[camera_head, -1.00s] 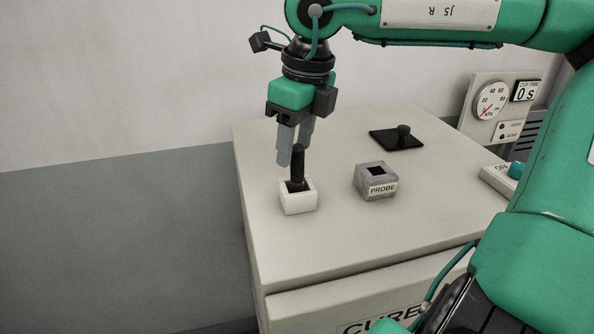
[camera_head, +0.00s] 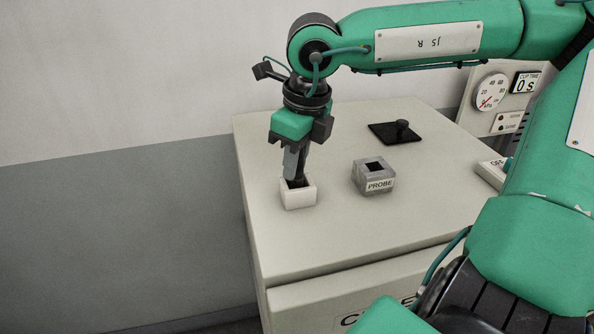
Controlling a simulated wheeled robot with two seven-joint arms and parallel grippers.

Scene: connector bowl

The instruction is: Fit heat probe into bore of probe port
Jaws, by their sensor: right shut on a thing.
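The heat probe (camera_head: 298,182) is a dark rod standing upright in a small white holder (camera_head: 299,200) on top of the cabinet. My right gripper (camera_head: 296,176) points down from above and is shut on the probe's upper part. The probe's lower end is hidden inside the holder. The probe port (camera_head: 372,186) is a grey block labelled PROBE, with a square dark bore (camera_head: 374,166) in its top. It stands to the right of the holder, and its bore looks empty. My left gripper is not in view.
A black plate with a knob (camera_head: 402,130) lies behind the port. A gauge (camera_head: 491,92) and a timer reading 0 s (camera_head: 525,82) are on a panel at the back right. The cabinet top (camera_head: 330,240) is clear in front of the holder and port.

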